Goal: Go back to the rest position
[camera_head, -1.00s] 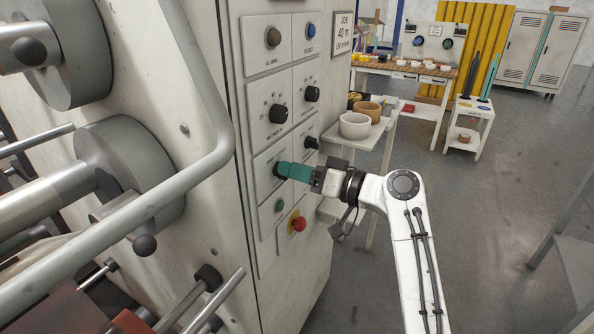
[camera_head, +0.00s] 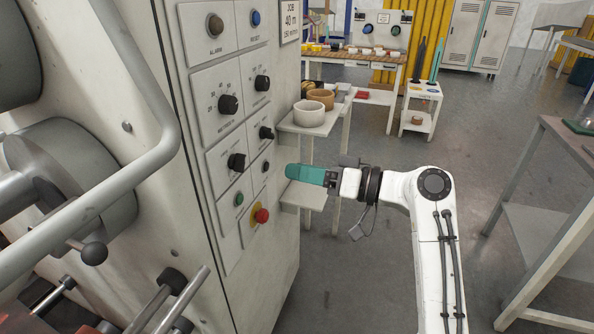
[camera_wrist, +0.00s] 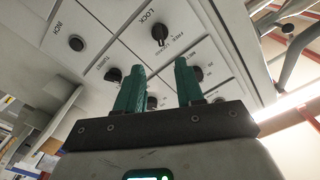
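My gripper (camera_head: 291,171) has green fingers and is held out level, to the right of the machine's control panel (camera_head: 226,75), with a gap between them in the head view. In the wrist view, the two fingers of my gripper (camera_wrist: 159,77) stand apart with nothing between them. The panel's knobs and labels show beyond them, including a black knob (camera_wrist: 159,33) under the word LOCK. In the head view, a black knob (camera_head: 237,162) sits on the lower left of the panel, above a green button (camera_head: 239,199) and a red emergency stop (camera_head: 261,216).
A shelf (camera_head: 322,129) with a white roll (camera_head: 308,113) and a tan roll (camera_head: 321,98) stands just behind my gripper. A metal table (camera_head: 545,210) stands at the right. A curved rail (camera_head: 165,95) runs along the machine at the left. The floor behind my arm is open.

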